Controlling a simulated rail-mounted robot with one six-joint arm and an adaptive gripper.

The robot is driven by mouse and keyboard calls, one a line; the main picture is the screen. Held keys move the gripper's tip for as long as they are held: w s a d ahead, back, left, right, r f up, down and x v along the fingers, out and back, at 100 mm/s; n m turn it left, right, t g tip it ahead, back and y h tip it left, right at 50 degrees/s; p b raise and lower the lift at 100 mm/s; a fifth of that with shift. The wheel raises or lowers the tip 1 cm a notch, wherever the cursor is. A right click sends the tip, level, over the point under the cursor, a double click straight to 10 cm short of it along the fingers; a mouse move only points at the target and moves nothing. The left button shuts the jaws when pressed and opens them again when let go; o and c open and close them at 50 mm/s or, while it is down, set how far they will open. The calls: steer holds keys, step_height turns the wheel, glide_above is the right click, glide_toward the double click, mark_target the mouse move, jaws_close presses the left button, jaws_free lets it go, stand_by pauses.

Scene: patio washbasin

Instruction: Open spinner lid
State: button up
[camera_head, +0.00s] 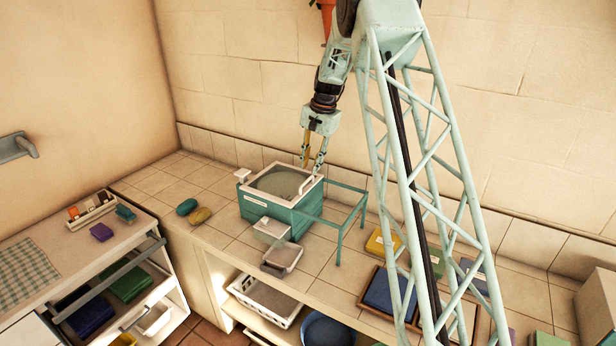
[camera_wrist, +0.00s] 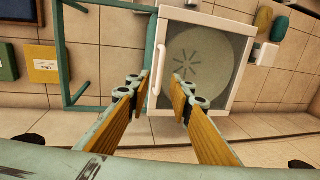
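The spinner (camera_head: 268,213) is a teal box on the tiled counter. Its lid (camera_head: 258,166) has a white frame and a clear pane, and lies flat and closed on top. A pale round drum with a star-shaped slot pattern shows through the pane in the wrist view (camera_wrist: 200,62). A white bar handle (camera_wrist: 158,62) runs along the lid's edge; it also shows in the head view (camera_head: 308,184). My gripper (camera_head: 311,168) is open and empty, pointing down over the handle side. In the wrist view its fingertips (camera_wrist: 157,84) lie either side of the handle's line; contact cannot be told.
A teal rack frame (camera_head: 340,195) stands right beside the spinner. Green and yellow oval items (camera_head: 198,214) lie to the left. The tiled wall is close behind. A yellow box (camera_head: 382,243) lies to the right.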

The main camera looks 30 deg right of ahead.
mark_target(307, 181)
steer(key=shift+w+a+f+p, duration=0.1)
steer(key=shift+w+f, duration=0.05)
steer(key=shift+f, duration=0.85)
steer(key=shift+w+a+f+p, duration=0.1)
steer(key=shift+w+f+p, duration=0.1)
steer(key=shift+f, duration=0.75)
steer(key=shift+w+a+f+p, duration=0.1)
steer(key=shift+w+f, duration=0.05)
steer(key=shift+f, duration=0.85)
steer(key=shift+c, duration=0.3)
jaws_close()
